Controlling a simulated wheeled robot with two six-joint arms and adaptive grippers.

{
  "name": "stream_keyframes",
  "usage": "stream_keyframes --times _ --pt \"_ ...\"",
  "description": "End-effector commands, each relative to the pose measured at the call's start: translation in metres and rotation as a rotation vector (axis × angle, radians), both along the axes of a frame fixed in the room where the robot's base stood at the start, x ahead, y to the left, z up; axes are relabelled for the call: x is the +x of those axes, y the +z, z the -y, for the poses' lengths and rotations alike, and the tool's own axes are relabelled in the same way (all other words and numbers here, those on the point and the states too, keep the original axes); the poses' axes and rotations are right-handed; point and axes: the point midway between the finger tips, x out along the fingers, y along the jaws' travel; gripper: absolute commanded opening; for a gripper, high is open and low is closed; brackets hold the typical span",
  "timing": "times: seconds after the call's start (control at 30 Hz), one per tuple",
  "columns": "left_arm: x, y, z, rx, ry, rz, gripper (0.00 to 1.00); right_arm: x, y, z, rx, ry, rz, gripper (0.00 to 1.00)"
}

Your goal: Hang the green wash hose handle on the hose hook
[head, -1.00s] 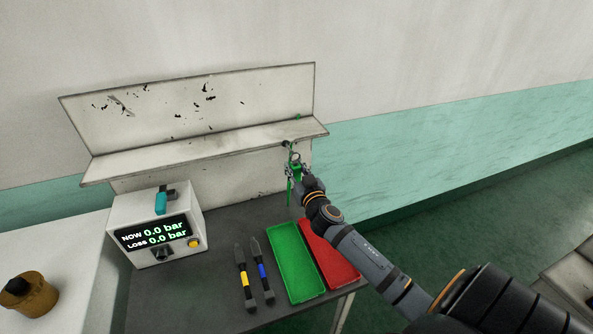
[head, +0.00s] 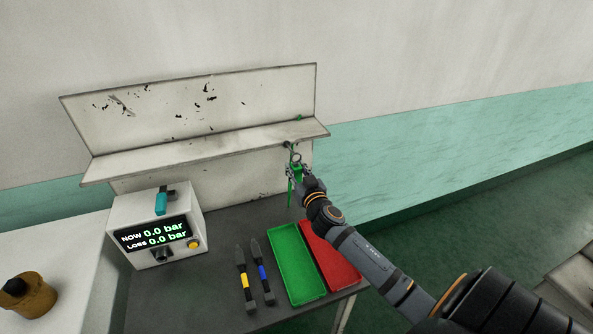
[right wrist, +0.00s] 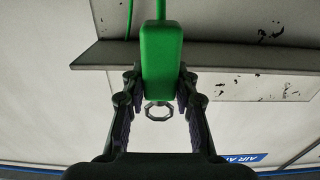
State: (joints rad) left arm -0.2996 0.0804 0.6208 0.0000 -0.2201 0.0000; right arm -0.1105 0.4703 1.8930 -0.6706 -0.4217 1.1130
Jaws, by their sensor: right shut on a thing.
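My right gripper (head: 300,172) is shut on the green wash hose handle (head: 296,174), just below the right end of the shelf. In the right wrist view the handle (right wrist: 161,62) is a green block between the two fingers. A small metal ring (right wrist: 158,112) shows at the handle's end, and the same ring (head: 297,157) shows above the gripper in the head view. A small dark piece (head: 288,145) under the shelf's front edge may be the hose hook. It is too small to tell whether the ring touches it. My left gripper is not in view.
The white shelf (head: 200,152) with a back panel stands above the dark table (head: 205,285). The table holds a pressure box (head: 143,222), two tools with yellow (head: 243,280) and blue (head: 261,271) bands, a green tray (head: 323,293) and a red tray (head: 357,279).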

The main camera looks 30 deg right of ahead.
Motion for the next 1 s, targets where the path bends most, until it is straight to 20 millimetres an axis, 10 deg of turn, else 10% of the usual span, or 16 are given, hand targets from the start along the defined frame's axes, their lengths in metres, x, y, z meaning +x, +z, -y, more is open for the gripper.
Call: stream_keyframes --times 1.0 --pt "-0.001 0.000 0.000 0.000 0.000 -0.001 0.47 0.029 0.001 0.007 0.000 0.000 0.001 0.00"
